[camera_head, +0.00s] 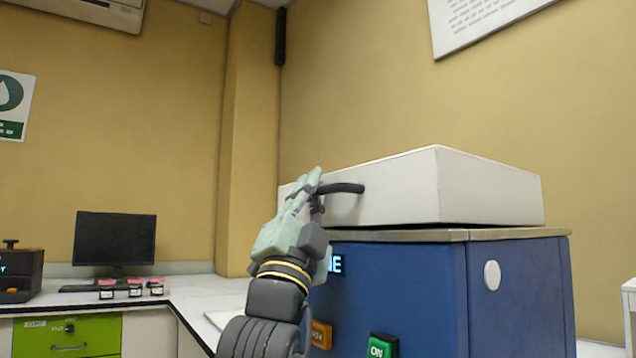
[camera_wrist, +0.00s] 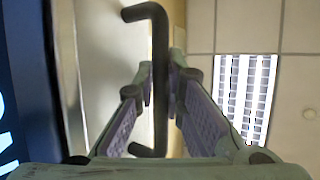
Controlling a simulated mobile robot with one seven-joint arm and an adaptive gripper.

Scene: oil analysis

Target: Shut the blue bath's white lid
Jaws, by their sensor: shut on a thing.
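The blue bath (camera_head: 410,290) stands at the right of the head view with a pale metal rim (camera_head: 500,234) on top. Its white lid (camera_head: 400,188) lies low over the rim, close to level, with a thin dark gap under its right side. A black bar handle (camera_head: 346,188) sticks out from the lid's front; it also shows in the wrist view (camera_wrist: 159,45). My gripper (camera_head: 314,182) is at this handle, its two fingers on either side of the bar and shut on it. My gripper hides the lid's left front edge.
A green ON button (camera_head: 381,346) and an orange button (camera_head: 321,335) are on the bath's front, below my gripper. A white counter (camera_head: 200,290) at the left holds a monitor (camera_head: 114,238) and small red-topped jars (camera_head: 134,288).

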